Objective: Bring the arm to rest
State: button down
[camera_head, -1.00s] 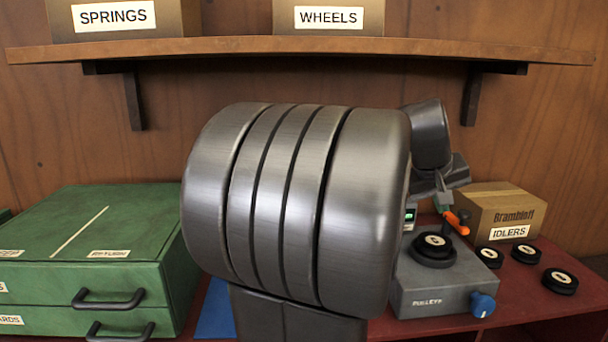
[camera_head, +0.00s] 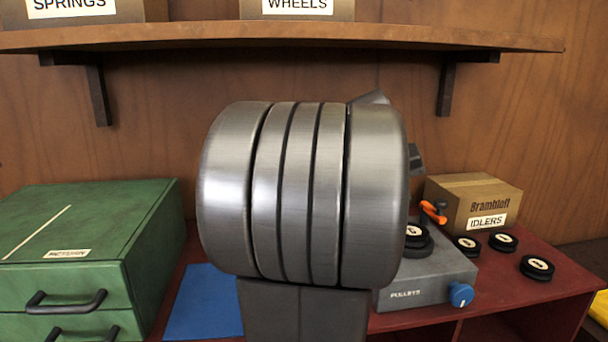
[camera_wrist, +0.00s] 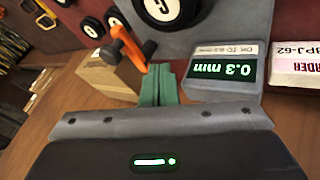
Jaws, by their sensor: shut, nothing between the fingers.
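My gripper (camera_wrist: 160,85) shows in the wrist view with its green fingers together and nothing between them. In the head view it is hidden behind my large grey arm link, with only small dark wrist parts at the link's right edge. The fingers point over the bench near the grey pulley stand and a gauge (camera_wrist: 222,72) reading 0.3 mm. I cannot tell their exact height or whether they touch anything.
The grey PULLEYS stand (camera_head: 430,280) carries black pulleys (camera_head: 416,240). An orange-handled tool (camera_head: 433,212), the IDLERS box (camera_head: 475,203) and loose pulleys (camera_head: 537,267) are nearby. A green drawer cabinet (camera_head: 75,230) and blue mat (camera_head: 205,302) are left; a shelf (camera_head: 280,37) hangs above.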

jog(key=v, duration=1)
jog(key=shift+a+b, duration=0.2)
jog(key=shift+b, duration=0.15)
jog(key=shift+f, duration=0.1)
